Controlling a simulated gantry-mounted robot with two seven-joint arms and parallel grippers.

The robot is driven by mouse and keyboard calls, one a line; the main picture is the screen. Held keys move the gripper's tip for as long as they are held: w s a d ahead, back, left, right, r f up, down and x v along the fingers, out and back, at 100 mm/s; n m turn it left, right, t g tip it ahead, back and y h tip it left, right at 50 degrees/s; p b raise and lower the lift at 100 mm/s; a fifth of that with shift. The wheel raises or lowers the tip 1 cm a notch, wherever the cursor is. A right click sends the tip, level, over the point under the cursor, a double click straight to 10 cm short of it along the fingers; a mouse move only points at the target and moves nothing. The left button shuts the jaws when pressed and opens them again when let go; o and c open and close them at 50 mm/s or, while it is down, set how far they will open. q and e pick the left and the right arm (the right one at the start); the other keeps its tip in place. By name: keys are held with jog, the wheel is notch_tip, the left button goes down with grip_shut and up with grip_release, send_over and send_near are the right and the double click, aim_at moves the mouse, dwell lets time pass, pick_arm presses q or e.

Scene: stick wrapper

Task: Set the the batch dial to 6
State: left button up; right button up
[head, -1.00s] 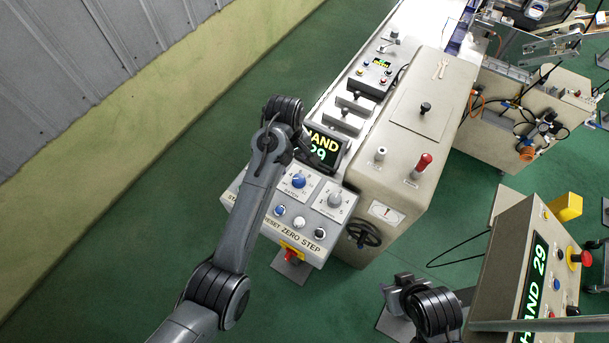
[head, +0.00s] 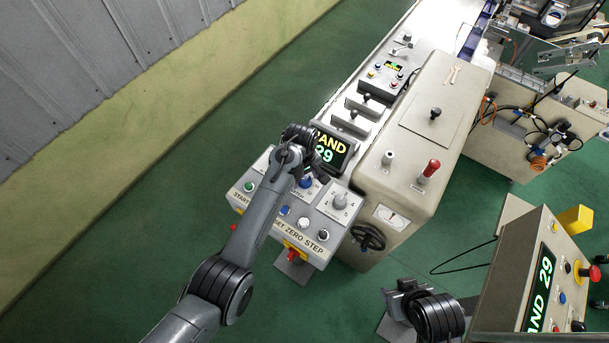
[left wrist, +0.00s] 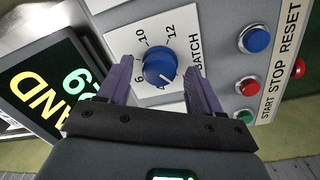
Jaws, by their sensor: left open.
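The batch dial is a blue knob (left wrist: 160,67) on a white plate with numbers around it, in the left wrist view. Its white pointer mark is on the lower side, near the 4; the 6 is to the left of that. In the head view the blue knob (head: 306,182) is partly hidden by my left gripper (head: 314,176). My left gripper (left wrist: 160,88) is open, with one purple finger on each side of the knob's lower part; I cannot tell whether they touch it. My right gripper (head: 394,292) is at the bottom, away from the panel, its jaws unclear.
A second grey dial (head: 340,201) is right of the batch dial. A blue button (left wrist: 254,39), a red button (left wrist: 249,86) and a green button (left wrist: 245,116) are beside the dial. A display (head: 331,150) reading 29 stands behind the panel. A handwheel (head: 368,237) is to the right.

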pick_arm(q)
jog(key=shift+f, duration=0.15)
jog(key=c, duration=1.1)
jog(key=shift+o, duration=0.2)
